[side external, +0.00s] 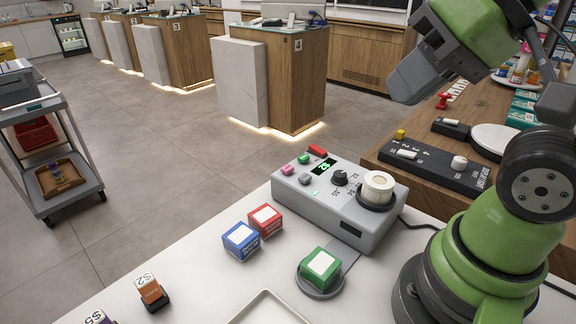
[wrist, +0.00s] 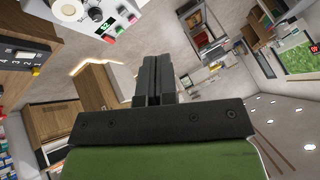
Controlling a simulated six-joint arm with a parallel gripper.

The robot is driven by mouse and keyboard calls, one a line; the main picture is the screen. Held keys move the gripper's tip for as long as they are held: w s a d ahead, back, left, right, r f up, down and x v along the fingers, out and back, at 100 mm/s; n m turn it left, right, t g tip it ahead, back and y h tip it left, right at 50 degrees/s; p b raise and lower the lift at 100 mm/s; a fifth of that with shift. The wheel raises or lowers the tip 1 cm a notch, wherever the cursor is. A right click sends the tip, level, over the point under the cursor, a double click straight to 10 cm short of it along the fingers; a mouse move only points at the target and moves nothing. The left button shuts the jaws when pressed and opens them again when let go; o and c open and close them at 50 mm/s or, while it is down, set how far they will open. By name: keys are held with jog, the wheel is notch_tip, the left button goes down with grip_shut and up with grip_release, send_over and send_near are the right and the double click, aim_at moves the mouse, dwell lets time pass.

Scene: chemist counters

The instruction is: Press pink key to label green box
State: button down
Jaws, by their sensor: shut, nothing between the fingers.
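The grey label machine (side external: 335,205) stands on the white counter. Its small pink key (side external: 287,169) is at the front left of its top, near a green key (side external: 303,158), a red key (side external: 317,150) and a grey key (side external: 305,179). A lit green display and a label roll are also on top. The green box (side external: 321,266) with a white top sits on a round dark pad before the machine. My gripper (side external: 403,88) is high above the counter, well apart from the machine. In the wrist view its fingers (wrist: 154,80) are closed together and empty; the machine (wrist: 95,15) shows at the top.
A blue box (side external: 241,241) and a red box (side external: 265,220) stand left of the green box. A brown box (side external: 151,289) and a white tray (side external: 268,310) are nearer the front. A black switch panel (side external: 434,165) lies on the wooden counter at right.

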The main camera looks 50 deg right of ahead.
jog(key=shift+w, duration=0.1)
jog(key=n+t, duration=0.2)
jog(key=n, duration=1.3)
send_over(287, 169)
notch_tip(287, 169, down, 12)
jog(key=shift+f, duration=0.15)
jog(key=shift+f, duration=4.35)
